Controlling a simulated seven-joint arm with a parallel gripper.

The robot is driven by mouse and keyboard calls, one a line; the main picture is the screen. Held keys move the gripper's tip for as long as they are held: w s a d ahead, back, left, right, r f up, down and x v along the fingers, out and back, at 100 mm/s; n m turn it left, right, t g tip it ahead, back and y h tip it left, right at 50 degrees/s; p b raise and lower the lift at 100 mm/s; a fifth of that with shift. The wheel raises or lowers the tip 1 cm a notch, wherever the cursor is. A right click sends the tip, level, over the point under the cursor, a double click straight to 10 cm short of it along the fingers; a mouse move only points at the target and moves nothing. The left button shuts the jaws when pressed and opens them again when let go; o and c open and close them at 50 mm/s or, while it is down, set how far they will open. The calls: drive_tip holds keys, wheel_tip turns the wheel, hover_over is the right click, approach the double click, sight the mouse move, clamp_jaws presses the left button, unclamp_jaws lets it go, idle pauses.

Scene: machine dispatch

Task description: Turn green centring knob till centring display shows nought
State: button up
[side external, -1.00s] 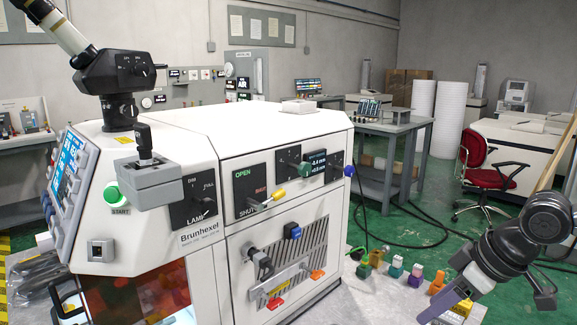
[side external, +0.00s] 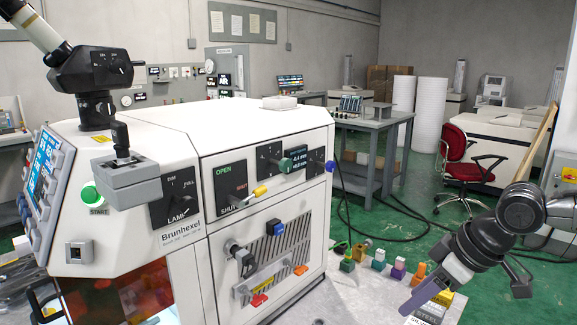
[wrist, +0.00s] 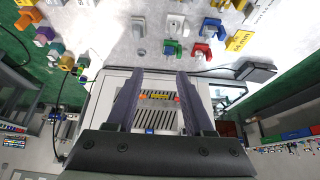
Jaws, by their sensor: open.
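The green centring knob (side external: 286,165) is on the side of the white Brunhexel machine, on a black panel. The small centring display (side external: 297,158) beside it shows two lines in mm; the upper seems to read -0.4, but the digits are too small to be sure. My gripper (side external: 425,292) is at the lower right, well apart from the knob, pointing down and left. In the wrist view my gripper (wrist: 157,80) is open and empty, with the machine's slotted vent panel (wrist: 157,122) beyond its fingers. I cannot make out the knob there.
A yellow-tipped shutter lever (side external: 260,190) and a blue knob (side external: 330,167) flank the green knob. Below are the vent panel and a blue knob (side external: 277,229). Several coloured knobbed pieces (side external: 379,260) stand on the table right of the machine. Open space lies between machine and arm.

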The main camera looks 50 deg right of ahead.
drive_tip(key=shift+o, duration=1.1)
drive_tip(key=shift+w, duration=0.1)
drive_tip(key=t+y, duration=0.2)
drive_tip(key=t, duration=1.1)
approach(288, 165)
drive_tip(key=s+a+r, duration=0.2)
drive_tip(key=s, duration=0.2)
drive_tip(key=shift+m+g+h, duration=0.3)
drive_tip(key=shift+m+h, duration=0.1)
drive_tip(key=shift+m, duration=0.1)
drive_tip(key=w, duration=0.4)
drive_tip(key=w+f, duration=0.1)
drive_tip(key=w, duration=0.4)
drive_tip(key=w+d, duration=0.1)
drive_tip(key=w, duration=0.4)
drive_tip(key=shift+w+f, duration=0.2)
drive_tip(key=shift+f, duration=0.05)
clamp_jaws()
